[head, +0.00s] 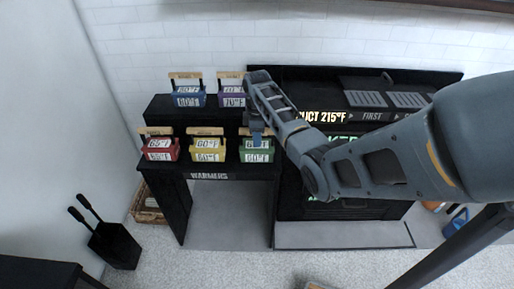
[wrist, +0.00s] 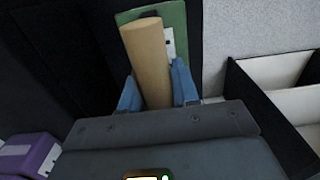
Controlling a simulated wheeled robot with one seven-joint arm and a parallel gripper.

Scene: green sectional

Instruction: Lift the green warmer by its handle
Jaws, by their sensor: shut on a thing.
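The green warmer (head: 256,153) is the rightmost on the lower front shelf of the black warmer stand in the head view. Its green body (wrist: 174,18) also shows at the top of the wrist view. Its tan handle (wrist: 147,58) runs between the blue fingers of my gripper (wrist: 157,92), which is shut on it. In the head view my gripper (head: 256,135) is right above the green warmer and hides part of its handle. I cannot tell whether the warmer still touches the shelf.
A yellow warmer (head: 207,149) and a red warmer (head: 160,150) stand to the left. A blue warmer (head: 188,97) and a purple warmer (head: 232,99) stand on the higher back shelf. A black station with lit signs (head: 323,116) is to the right.

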